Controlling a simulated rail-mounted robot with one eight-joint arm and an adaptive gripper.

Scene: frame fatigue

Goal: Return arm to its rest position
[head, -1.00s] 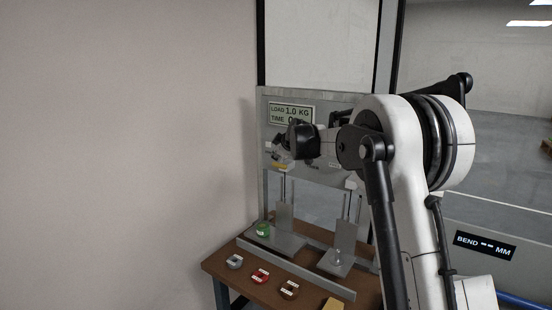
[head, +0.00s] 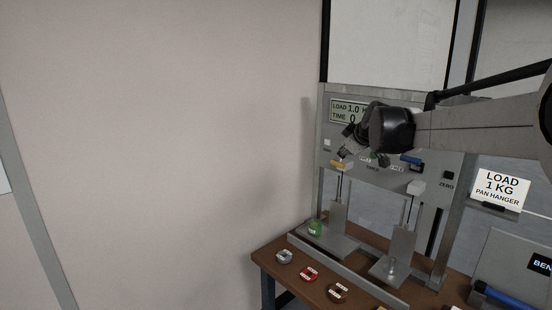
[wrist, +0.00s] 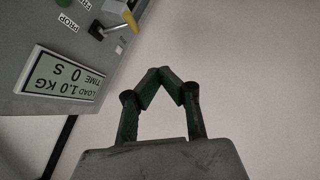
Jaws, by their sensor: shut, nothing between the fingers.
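My arm (head: 475,125) reaches in from the right edge of the head view, in front of the test machine's panel. My gripper (head: 349,152) is at its left end, near the display and a yellow-tipped lever (head: 341,165). In the wrist view my gripper (wrist: 168,76) has its two fingertips together, with nothing between them. Behind them there is plain wall. The display (wrist: 62,80) appears upside down at the left there and reads load 1.0 KG, time 0 S.
A brown table (head: 267,259) holds the machine. A green weight (head: 315,228) sits on the left pan. Grey (head: 284,257), red (head: 309,274) and brown (head: 338,292) slotted weights lie in front. A sign (head: 502,189) reads load 1 KG. The wall side at left is clear.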

